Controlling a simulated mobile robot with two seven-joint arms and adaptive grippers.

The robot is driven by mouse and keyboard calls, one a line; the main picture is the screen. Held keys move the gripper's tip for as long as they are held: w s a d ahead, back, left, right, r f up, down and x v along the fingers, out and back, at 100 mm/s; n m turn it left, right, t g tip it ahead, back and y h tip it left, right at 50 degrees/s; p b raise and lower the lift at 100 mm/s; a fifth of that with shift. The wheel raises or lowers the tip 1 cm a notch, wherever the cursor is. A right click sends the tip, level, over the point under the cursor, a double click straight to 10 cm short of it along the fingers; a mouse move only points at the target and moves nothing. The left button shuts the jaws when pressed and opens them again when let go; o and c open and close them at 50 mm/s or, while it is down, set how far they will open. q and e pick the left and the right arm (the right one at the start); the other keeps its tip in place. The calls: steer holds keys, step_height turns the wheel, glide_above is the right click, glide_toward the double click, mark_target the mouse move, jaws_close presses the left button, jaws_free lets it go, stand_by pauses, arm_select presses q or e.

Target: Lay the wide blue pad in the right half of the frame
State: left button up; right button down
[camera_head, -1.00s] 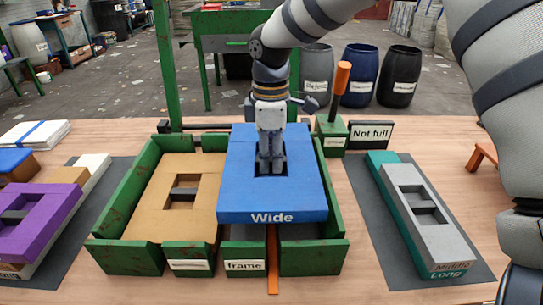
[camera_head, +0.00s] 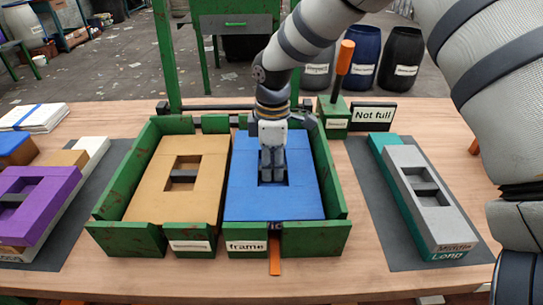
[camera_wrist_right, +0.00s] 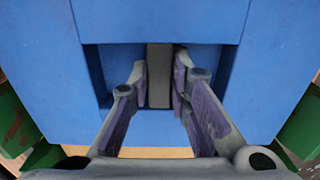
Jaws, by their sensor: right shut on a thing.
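The wide blue pad (camera_head: 258,208) is in the right half of the green frame (camera_head: 335,185), low between the walls. Its front label is mostly hidden now. My right gripper (camera_head: 271,178) reaches down into the pad's square opening and is shut on its grey grip bar. In the right wrist view the fingers (camera_wrist_right: 160,95) stand on both sides of the grey bar (camera_wrist_right: 159,75) with the blue pad (camera_wrist_right: 215,20) around them. Whether the pad touches the frame floor is hidden. My left gripper is not in view.
A tan pad (camera_head: 150,205) fills the frame's left half. An orange strip (camera_head: 275,255) sticks out at the front. A purple pad (camera_head: 45,225) lies on a stack at left; a grey pad (camera_head: 445,225) lies on a teal one at right. A "Not full" sign (camera_head: 373,115) stands behind.

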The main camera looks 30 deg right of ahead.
mark_target(272, 168)
steer(key=shift+f, duration=0.45)
steer(key=c, duration=1.4)
jaws_free()
steer(key=shift+f, duration=0.1)
step_height(272, 168, up, 12)
steer(key=shift+r, duration=0.1)
